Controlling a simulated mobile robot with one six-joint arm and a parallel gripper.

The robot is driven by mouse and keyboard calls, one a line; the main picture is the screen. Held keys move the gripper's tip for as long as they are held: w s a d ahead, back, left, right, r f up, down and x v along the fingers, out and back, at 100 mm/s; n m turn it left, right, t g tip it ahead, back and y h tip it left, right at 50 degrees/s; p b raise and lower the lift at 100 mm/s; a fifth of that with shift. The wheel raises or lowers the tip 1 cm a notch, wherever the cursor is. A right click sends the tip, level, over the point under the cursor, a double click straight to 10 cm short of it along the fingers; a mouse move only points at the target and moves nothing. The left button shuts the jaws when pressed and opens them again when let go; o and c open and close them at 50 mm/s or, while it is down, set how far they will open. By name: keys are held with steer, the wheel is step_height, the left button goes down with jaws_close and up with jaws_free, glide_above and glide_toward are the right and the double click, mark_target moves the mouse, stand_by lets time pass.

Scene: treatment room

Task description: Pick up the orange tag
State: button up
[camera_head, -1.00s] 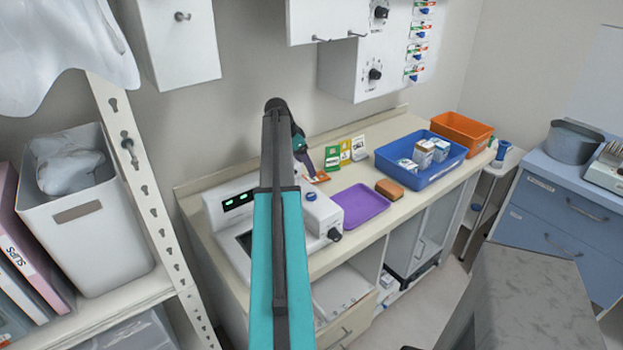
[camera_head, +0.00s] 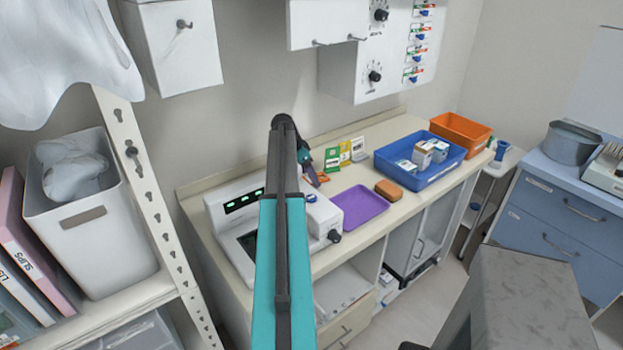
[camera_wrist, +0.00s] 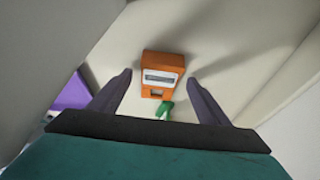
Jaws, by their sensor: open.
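The orange tag (camera_wrist: 161,66) lies on the pale worktop in the wrist view, with a pale label and a dark slot on its face. A small green piece (camera_wrist: 166,110) shows at its near edge; I cannot tell if it is joined to the tag. My gripper (camera_wrist: 159,82) is open, its two dark fingers apart on the left and right of the tag, with nothing held. In the head view the gripper (camera_head: 313,175) is over the back of the worktop, and only a bit of the orange tag (camera_head: 323,178) shows beside it.
A white device (camera_head: 232,204) stands left of the gripper, and a purple tray (camera_head: 361,207) lies in front. Green, yellow and white cards (camera_head: 345,153) stand behind. A brown-orange block (camera_head: 389,190), a blue bin (camera_head: 450,168) and an orange bin (camera_head: 479,132) are to the right.

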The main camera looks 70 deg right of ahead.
mark_target(309, 180)
steer(key=shift+s+d+f, duration=0.1)
steer(key=shift+f, duration=0.25)
stand_by(0.3)
steer(key=c, duration=1.2)
steer(key=shift+c, duration=0.2)
steer(key=shift+r, duration=0.15)
step_height(309, 180, up, 18)
steer(key=b, duration=0.4)
steer(key=shift+b, duration=0.4)
